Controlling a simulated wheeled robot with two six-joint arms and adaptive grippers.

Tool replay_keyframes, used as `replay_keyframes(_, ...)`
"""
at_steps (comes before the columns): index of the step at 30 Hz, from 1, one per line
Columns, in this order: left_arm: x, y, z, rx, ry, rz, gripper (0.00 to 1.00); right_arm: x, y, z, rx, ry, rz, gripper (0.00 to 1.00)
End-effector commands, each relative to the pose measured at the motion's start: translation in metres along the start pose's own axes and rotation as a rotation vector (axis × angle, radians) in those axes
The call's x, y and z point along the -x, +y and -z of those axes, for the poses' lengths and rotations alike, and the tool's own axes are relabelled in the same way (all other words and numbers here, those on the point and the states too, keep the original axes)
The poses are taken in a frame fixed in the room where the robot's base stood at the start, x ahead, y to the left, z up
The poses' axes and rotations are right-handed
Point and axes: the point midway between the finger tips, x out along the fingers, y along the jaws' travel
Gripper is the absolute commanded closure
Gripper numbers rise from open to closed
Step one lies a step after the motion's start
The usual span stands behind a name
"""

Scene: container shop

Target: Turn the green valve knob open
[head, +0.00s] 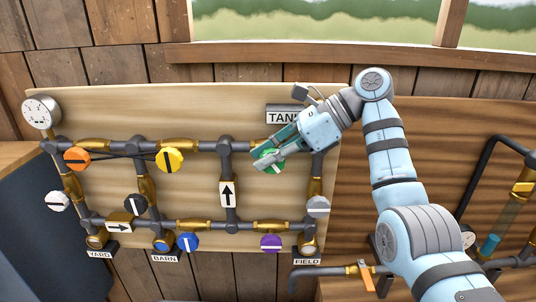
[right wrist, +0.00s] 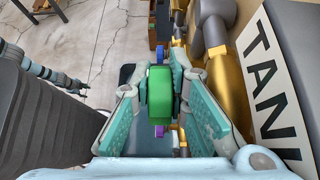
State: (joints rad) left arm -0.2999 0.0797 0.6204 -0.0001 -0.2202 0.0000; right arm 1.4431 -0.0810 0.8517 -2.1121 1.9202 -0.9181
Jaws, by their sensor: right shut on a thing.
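The green valve knob (head: 275,163) is on the upper right of the pipe panel, below the TANK sign (head: 283,114), and my gripper partly covers it. My right gripper (head: 262,158) reaches in from the right and is shut on the green knob. In the right wrist view the green knob (right wrist: 160,96) sits between the two teal fingers, one on each side. The knob's pointer mark is too covered to read.
Other knobs are on the same pipes: orange (head: 77,159), yellow (head: 169,160), blue (head: 187,242), purple (head: 270,243), black (head: 136,204) and white ones. A gauge (head: 41,111) is at top left. Brass and grey pipes run close around the green knob.

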Motion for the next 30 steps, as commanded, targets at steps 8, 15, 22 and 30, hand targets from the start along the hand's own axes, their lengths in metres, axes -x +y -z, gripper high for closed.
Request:
replay_keyframes(8, 0.000, 0.000, 0.000, 0.000, 0.000, 0.000, 0.60, 0.001, -0.001, -0.002, 0.003, -0.002, 0.005, 1.00)
replay_keyframes(15, 0.000, 0.000, 0.000, 0.000, 0.000, 0.000, 0.60, 0.001, 0.000, -0.001, 0.002, -0.001, 0.004, 0.77)
replay_keyframes(22, 0.000, -0.001, -0.001, 0.000, -0.001, 0.002, 0.60, 0.006, -0.001, -0.001, 0.001, 0.000, 0.004, 0.77)
replay_keyframes(30, 0.000, -0.001, -0.001, 0.000, -0.001, 0.001, 0.60, 0.073, -0.001, -0.001, -0.001, -0.001, 0.007, 0.77)
